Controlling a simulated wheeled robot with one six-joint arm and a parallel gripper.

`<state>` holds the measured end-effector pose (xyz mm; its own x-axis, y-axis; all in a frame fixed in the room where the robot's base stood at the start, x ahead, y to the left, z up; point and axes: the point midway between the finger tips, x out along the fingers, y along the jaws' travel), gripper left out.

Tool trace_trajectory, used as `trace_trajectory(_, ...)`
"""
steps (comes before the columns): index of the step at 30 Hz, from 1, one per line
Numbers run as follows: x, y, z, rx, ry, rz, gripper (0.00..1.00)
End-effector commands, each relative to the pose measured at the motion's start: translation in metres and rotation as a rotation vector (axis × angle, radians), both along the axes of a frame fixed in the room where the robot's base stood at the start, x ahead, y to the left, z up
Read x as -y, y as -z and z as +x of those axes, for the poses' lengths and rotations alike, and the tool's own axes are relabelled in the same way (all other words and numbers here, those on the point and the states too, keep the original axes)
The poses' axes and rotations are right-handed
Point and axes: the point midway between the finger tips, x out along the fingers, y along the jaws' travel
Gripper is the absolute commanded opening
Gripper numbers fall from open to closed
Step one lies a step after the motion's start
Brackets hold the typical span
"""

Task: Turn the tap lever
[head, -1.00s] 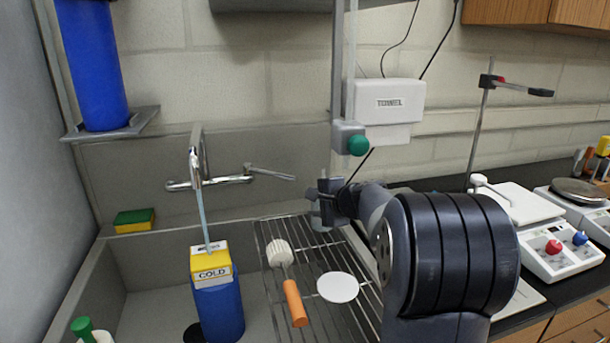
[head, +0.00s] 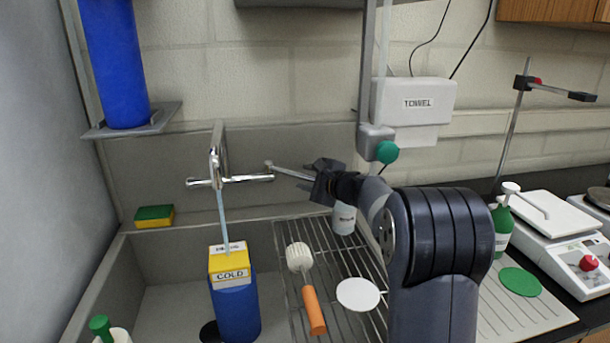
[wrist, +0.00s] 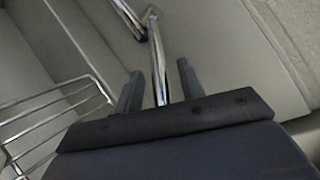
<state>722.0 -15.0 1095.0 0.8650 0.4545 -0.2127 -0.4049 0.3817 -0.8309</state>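The chrome wall tap (head: 216,180) is above the sink, and its spout points down over a blue container. A thin bluish stream runs from the spout to the container's top. The tap lever (head: 288,171) reaches right from the tap body toward my gripper (head: 312,181). In the wrist view the lever (wrist: 158,65) passes between the two fingers of my gripper (wrist: 160,88). The fingers are open, with a gap on each side of the lever. The lever's end is hidden behind the gripper body.
The blue container (head: 237,308) with a yellow COLD top stands in the sink. A towel dispenser (head: 412,98) and a green knob (head: 387,152) are above my arm.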

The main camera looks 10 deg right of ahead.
Motion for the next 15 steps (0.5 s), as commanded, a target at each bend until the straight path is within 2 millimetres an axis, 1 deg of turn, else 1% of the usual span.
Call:
trace_trajectory(4,-0.0057,0.0022,0.0092,0.0,-0.002,-0.001,0.38)
trace_trajectory(13,-0.0064,0.0029,0.0112,0.0,0.0,-0.001,0.38)
trace_trajectory(14,-0.0064,0.0029,0.0112,0.0,0.0,-0.001,0.37)
trace_trajectory(15,-0.0063,0.003,0.0112,0.0,0.0,-0.001,0.34)
